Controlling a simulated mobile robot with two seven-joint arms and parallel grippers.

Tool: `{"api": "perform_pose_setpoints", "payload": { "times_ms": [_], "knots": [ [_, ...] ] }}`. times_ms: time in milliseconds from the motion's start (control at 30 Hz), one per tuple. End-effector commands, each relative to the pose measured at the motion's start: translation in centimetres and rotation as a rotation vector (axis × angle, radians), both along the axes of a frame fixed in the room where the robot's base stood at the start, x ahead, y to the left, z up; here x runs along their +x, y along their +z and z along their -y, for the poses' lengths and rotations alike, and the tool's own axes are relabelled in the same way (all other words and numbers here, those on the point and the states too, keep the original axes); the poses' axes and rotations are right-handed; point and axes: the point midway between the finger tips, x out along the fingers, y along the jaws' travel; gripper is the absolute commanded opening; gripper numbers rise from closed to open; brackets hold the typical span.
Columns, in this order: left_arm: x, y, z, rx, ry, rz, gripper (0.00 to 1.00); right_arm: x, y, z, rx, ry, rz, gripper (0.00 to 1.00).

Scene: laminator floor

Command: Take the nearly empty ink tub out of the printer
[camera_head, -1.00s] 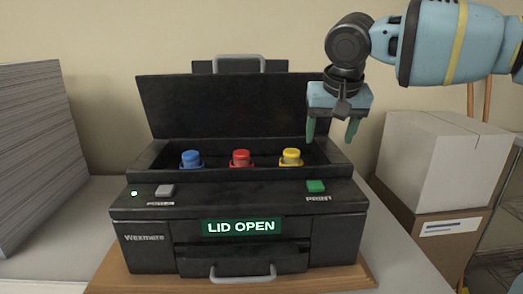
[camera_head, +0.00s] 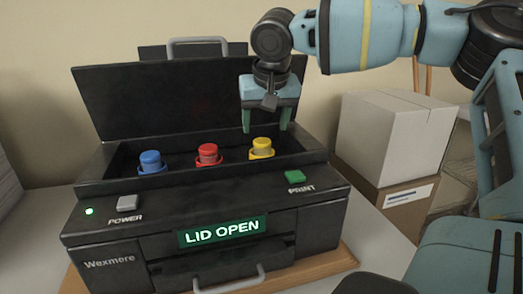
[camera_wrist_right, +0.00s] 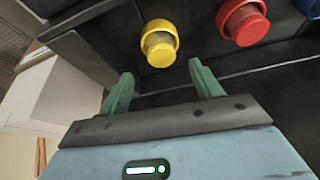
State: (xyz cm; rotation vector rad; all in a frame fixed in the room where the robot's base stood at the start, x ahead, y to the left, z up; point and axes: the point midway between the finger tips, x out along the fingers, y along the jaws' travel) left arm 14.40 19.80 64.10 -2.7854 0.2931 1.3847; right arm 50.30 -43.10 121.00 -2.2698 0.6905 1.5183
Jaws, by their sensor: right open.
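The black printer (camera_head: 210,212) stands with its lid (camera_head: 150,105) raised and its display reading LID OPEN. In its open bay sit a blue tub (camera_head: 150,162), a red tub (camera_head: 208,154) and a yellow tub (camera_head: 262,147). The yellow tub's body looks paler than its cap; ink levels are not clear. My right gripper (camera_head: 265,129) is open and empty, pointing down just above and behind the yellow tub. In the right wrist view the yellow tub (camera_wrist_right: 160,44) lies just beyond the gap between the green fingers (camera_wrist_right: 161,75), apart from them; the red tub (camera_wrist_right: 243,22) is beside it.
The raised lid stands close behind my right gripper. A green PRINT button (camera_head: 294,177) and a grey POWER button (camera_head: 127,203) are on the front panel. A white box (camera_head: 392,138) on a brown carton (camera_head: 400,205) stands to the right. The printer rests on a wooden board (camera_head: 335,262).

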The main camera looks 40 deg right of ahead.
Motion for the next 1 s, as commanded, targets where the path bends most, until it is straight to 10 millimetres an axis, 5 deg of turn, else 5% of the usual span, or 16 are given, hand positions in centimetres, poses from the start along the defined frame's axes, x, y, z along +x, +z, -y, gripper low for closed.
{"api": "perform_pose_setpoints", "payload": {
  "times_ms": [400,733,1000],
  "knots": [
    [0.5,0.6,0.0,-0.001,0.001,0.012,0.26,1.3,-4.2,0.5,0.000,0.000,-0.002,0.65],
    [0.8,0.6,0.0,0.000,0.001,0.018,0.26,1.6,-4.9,0.7,0.000,0.000,0.000,0.65],
    [0.8,0.6,0.0,0.000,0.000,0.018,0.26,1.5,-4.9,0.7,0.000,0.000,0.000,0.32]
  ]
}}
